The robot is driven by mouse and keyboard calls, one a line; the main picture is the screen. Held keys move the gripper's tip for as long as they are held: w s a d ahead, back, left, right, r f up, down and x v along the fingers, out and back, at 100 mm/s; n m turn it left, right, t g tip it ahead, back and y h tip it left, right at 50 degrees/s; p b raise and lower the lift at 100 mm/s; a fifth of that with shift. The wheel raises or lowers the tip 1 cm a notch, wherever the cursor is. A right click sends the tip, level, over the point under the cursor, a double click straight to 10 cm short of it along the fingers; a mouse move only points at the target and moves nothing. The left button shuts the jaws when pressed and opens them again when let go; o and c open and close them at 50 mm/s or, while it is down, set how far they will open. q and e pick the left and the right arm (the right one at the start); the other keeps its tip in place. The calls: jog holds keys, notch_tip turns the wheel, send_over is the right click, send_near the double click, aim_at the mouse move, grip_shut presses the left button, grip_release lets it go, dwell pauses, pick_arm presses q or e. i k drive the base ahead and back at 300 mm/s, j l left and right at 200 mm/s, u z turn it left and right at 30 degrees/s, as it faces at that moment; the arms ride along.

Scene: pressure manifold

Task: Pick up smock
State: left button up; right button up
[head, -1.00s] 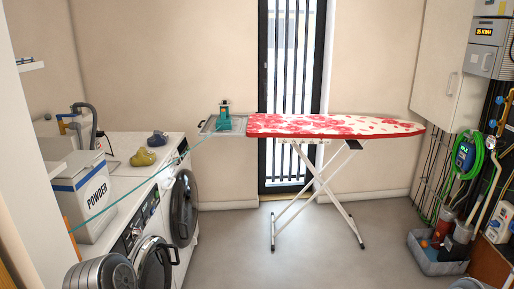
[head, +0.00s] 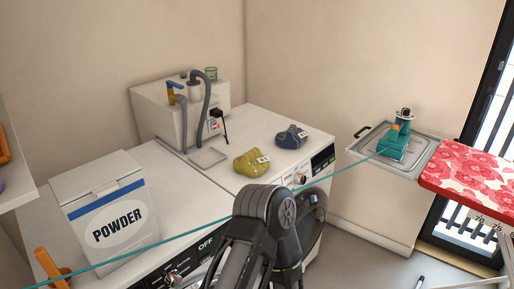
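Two small crumpled cloth bundles with pale tags lie on the white machine top in the head view. One is an olive-yellow bundle (head: 252,163), the other a dark blue bundle (head: 291,137) behind it and to the right. I cannot tell which of them is the smock. A dark arm link of mine rises at the bottom middle, in front of the machines and apart from both bundles in the picture. No gripper fingers of mine show.
A white powder box (head: 108,215) stands at left on the worktop. A thin teal line (head: 200,228) crosses the view towards the teal iron (head: 396,142). The floral ironing board (head: 465,172) is at right.

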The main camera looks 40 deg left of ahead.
aim_at(253, 165)
jog(key=i+l+u, duration=0.15)
jog(key=i+u, duration=0.2)
jog(key=i+l+u, duration=0.35)
jog(key=i, duration=0.2)
jog(key=i+l+u, duration=0.35)
